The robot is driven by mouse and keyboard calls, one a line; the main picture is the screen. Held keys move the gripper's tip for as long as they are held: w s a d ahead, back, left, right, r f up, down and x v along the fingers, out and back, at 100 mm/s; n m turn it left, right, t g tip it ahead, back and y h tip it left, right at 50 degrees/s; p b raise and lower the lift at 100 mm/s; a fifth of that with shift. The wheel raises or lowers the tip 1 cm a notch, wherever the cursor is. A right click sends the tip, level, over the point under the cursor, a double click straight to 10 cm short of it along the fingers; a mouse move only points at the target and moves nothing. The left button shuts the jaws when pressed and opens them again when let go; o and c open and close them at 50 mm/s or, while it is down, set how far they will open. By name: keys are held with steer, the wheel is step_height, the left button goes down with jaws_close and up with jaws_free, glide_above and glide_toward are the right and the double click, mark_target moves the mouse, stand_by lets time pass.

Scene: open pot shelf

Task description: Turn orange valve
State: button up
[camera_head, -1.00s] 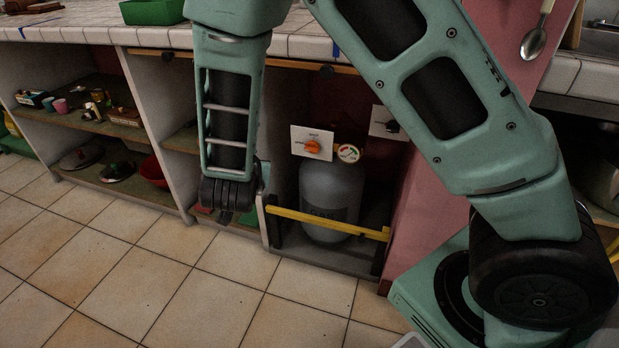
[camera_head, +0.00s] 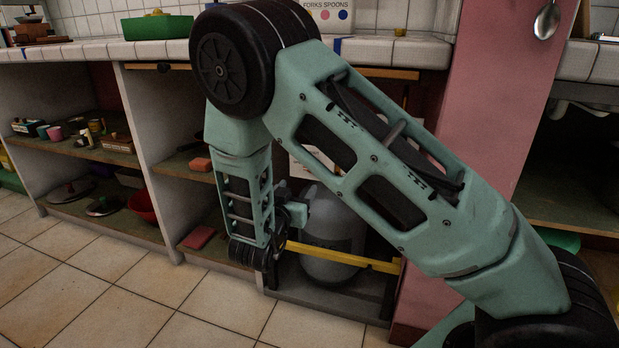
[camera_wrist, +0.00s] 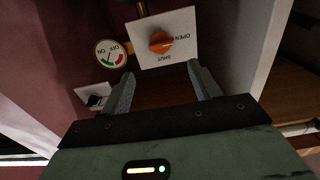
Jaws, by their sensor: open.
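The orange valve (camera_wrist: 160,42) is a knob on a white plate (camera_wrist: 181,22) marked OPEN and SHUT, upside down in the wrist view. My gripper (camera_wrist: 163,80) is open and empty. Its two fingers point toward the plate, with the valve beyond the fingertips and roughly between their lines, not touched. In the head view my arm hides the valve, and my gripper (camera_head: 293,208) is partly visible in front of the grey gas cylinder (camera_head: 335,235).
A round gauge (camera_wrist: 110,53) marked ON and OFF sits beside the plate. A yellow bar (camera_head: 340,256) crosses the cylinder's compartment. Shelf walls and a pink pillar (camera_head: 470,130) flank it. The tiled floor (camera_head: 100,300) in front is clear.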

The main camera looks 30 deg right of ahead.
mark_target(311, 170)
steer(key=b+x, duration=0.3)
steer(key=x, duration=0.6)
steer(key=shift+w+d+f, duration=0.15)
steer(key=shift+w+d, duration=0.05)
steer(key=shift+d, duration=0.05)
steer(key=shift+w+d, duration=0.4)
steer(key=shift+d, duration=0.1)
steer(key=c, duration=1)
